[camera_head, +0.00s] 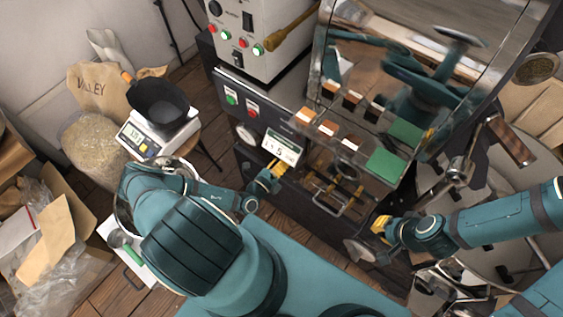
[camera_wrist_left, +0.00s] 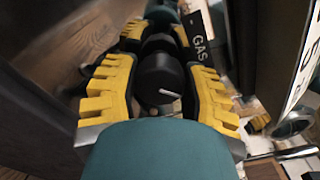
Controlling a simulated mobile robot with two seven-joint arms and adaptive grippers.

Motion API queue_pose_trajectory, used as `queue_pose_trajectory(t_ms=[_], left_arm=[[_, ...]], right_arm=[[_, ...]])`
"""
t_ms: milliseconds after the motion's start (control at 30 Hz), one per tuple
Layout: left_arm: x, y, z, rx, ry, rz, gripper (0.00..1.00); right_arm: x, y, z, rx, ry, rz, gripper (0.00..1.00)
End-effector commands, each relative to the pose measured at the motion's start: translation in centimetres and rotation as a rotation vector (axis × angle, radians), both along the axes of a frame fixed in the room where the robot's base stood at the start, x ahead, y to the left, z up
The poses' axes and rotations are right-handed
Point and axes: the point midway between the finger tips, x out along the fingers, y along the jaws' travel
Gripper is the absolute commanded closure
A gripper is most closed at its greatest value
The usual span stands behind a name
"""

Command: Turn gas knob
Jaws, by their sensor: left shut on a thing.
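The gas knob (camera_wrist_left: 160,78) is black with a white pointer mark and sits between the yellow fingers of my left gripper (camera_wrist_left: 157,52) in the left wrist view. The gripper is shut on it. A black label reading GAS (camera_wrist_left: 199,45) is just right of the fingers. In the head view my left gripper (camera_head: 278,168) is at the front panel of the machine, below the digital display (camera_head: 281,149), and the knob is hidden there. My right gripper (camera_head: 380,226) is low in front of the machine at right, its yellow fingers too small to tell open or shut.
A glossy tray with coloured samples (camera_head: 350,144) is above the right gripper. A scale (camera_head: 150,136) with a black pan (camera_head: 158,100) stands on a stool at left.

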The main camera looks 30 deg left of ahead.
Motion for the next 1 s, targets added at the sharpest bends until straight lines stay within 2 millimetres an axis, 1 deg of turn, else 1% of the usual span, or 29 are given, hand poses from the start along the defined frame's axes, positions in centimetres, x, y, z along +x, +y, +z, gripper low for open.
queue_pose_trajectory(t_ms=[600, 800, 1000], left_arm=[[0.0, 0.0, -0.1, -0.571, 0.045, -0.001, 0.9], [0.0, 0.0, -0.1, -0.712, 0.056, -0.001, 0.9], [0.0, -0.1, -0.1, -0.807, 0.064, -0.002, 0.9]], right_arm=[[-0.4, 0.1, -1.9, 0.002, 0.009, 0.008, 1.0], [-0.3, 0.1, -2.4, 0.001, 0.006, 0.007, 1.0], [-0.2, 0.0, -2.7, 0.001, 0.004, 0.007, 1.0]])
